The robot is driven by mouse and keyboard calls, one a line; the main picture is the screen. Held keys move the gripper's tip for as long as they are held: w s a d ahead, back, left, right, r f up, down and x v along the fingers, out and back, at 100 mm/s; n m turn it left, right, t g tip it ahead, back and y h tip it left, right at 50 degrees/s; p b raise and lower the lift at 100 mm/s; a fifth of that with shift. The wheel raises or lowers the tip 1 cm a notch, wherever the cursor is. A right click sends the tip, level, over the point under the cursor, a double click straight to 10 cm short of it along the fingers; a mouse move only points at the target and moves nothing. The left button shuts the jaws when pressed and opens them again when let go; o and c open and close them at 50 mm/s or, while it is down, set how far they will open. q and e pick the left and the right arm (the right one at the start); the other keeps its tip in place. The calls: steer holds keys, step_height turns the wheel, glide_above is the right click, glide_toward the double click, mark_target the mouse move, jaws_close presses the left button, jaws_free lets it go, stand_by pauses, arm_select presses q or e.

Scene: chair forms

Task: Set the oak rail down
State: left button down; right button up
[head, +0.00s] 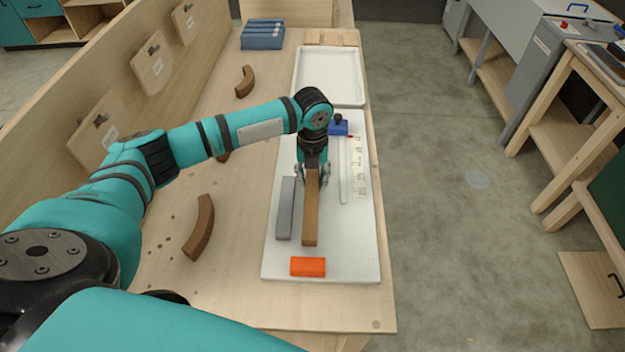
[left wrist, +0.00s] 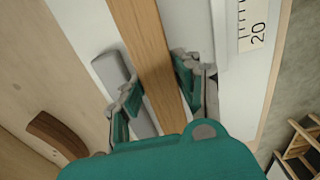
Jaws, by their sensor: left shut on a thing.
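The oak rail (head: 310,222) is a straight brown bar over the white board (head: 360,262), lying lengthwise between a grey bar and a ruler. My left gripper (head: 312,178) is above its far end, shut on it. In the left wrist view the rail (left wrist: 146,42) runs between the two fingers of my left gripper (left wrist: 158,90). I cannot tell whether the rail touches the board or is just above it. My right gripper is not in view.
A grey bar (head: 286,208) lies close to the left of the rail. An orange block (head: 308,266) is just in front of its near end. A white tray (head: 330,75) is behind. Curved brown pieces (head: 199,228) lie on the left.

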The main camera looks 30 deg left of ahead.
mark_target(313, 177)
arm_select(q)
step_height(313, 177, down, 2)
steer(key=shift+f+p, duration=0.1)
steer(key=shift+p, duration=0.2)
steer(key=shift+f, duration=0.2)
steer(key=c, duration=1.2)
jaws_free()
steer(key=shift+f, duration=0.1)
step_height(313, 177, up, 11)
steer(key=b, duration=0.3)
steer(key=shift+r, duration=0.65)
